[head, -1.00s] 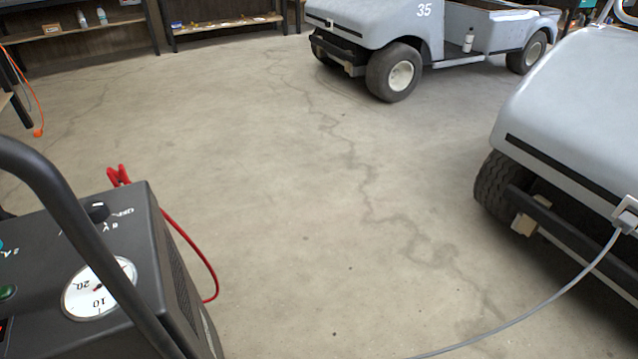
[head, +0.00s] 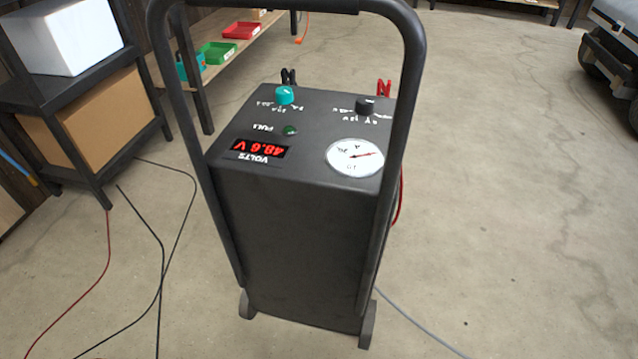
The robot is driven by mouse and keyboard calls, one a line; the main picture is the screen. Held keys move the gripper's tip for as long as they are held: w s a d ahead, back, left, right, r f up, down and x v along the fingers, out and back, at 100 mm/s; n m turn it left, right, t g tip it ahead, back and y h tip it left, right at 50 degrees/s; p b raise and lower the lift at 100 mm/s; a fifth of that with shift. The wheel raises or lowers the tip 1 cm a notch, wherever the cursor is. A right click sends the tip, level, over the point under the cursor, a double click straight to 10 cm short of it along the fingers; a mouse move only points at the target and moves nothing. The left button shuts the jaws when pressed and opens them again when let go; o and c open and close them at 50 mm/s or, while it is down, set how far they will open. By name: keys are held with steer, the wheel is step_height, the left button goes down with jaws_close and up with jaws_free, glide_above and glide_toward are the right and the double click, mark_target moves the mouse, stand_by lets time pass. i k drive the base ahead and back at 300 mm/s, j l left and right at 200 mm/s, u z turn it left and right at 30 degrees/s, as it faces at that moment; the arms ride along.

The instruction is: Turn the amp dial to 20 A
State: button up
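A dark charger cabinet (head: 280,240) on small wheels stands upright in the middle of the head view, with its panel on top and its lettering upside down to me. A teal knob (head: 285,95) is at the panel's far left, with small labels too blurred to read surely. A black knob (head: 366,105) is at the far right, also with small labels. A round white gauge (head: 355,157) with a red needle is at the near right. A red display (head: 260,150) reads 48.6 V, next to a green light (head: 290,131). My gripper is not in view.
A black tubular handle (head: 407,120) arches over the charger's near side, framing the panel. Shelves with a white box (head: 70,40) and a cardboard box (head: 95,130) stand left. Cables lie on the floor at left and right. The right floor is mostly clear; a cart (head: 612,50) stands far right.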

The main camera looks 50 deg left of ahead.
mark_target(284, 94)
steer(key=u, duration=2.2)
steer(key=z, duration=0.25)
steer(key=i+j+z, duration=0.1)
steer(key=j+z, duration=0.15)
steer(key=j, duration=0.15)
steer(key=i+j+z, duration=0.1)
steer(key=j+z, duration=0.45)
steer(key=j, duration=0.25)
